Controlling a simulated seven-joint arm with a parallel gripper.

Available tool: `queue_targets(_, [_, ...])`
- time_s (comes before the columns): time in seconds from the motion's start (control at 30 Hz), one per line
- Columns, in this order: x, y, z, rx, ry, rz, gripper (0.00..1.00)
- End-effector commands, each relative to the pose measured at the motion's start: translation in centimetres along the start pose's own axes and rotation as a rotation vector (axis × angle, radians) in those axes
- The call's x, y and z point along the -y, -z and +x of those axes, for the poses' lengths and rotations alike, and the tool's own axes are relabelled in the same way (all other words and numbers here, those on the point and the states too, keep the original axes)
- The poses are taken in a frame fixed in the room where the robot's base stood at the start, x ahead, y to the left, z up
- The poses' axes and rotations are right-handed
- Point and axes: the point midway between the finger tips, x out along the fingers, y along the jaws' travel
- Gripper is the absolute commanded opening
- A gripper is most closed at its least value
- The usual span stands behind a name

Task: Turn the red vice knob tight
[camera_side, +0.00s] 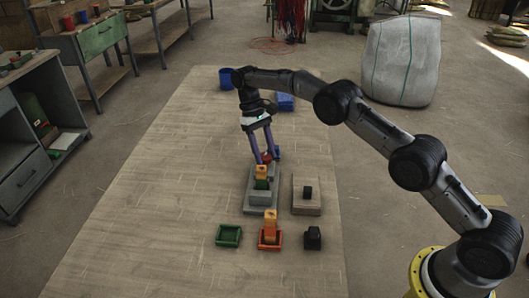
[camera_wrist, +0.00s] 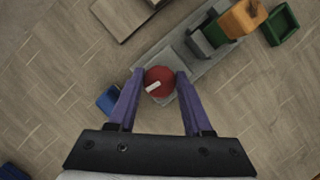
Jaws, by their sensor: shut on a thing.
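The red vice knob (camera_wrist: 160,80) sits at one end of the grey vice (camera_wrist: 206,68), with a pale bar mark across its top in the wrist view. My gripper (camera_wrist: 157,76) has its two purple fingers on either side of the knob, shut on it. In the side view my gripper (camera_side: 264,160) reaches down to the red knob (camera_side: 266,157) at the far end of the vice (camera_side: 262,197). An orange and green block stack (camera_side: 261,177) stands at the vice jaws. The fingers partly hide the knob in the side view.
In front of the vice are a green tray (camera_side: 228,236), a red tray with orange blocks (camera_side: 269,238) and a black block (camera_side: 313,238). A wooden board with a black piece (camera_side: 307,192) lies to the right. Blue bins (camera_side: 226,78) stand behind. The table's left side is clear.

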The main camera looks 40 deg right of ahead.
Motion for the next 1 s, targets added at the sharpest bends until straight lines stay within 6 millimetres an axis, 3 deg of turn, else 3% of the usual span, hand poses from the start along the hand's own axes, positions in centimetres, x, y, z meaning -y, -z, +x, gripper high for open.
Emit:
queue_targets(0.53, [-0.01,-0.03,-0.2,-0.003,0.011,0.026,0.0])
queue_targets(0.57, [-0.01,-0.03,-0.21,-0.003,0.011,0.026,0.52])
queue_targets(0.7, [-0.01,-0.02,-0.15,-0.003,0.011,0.026,0.77])
queue_targets(1.0, [-0.01,-0.02,-0.08,-0.001,0.01,0.024,0.8])
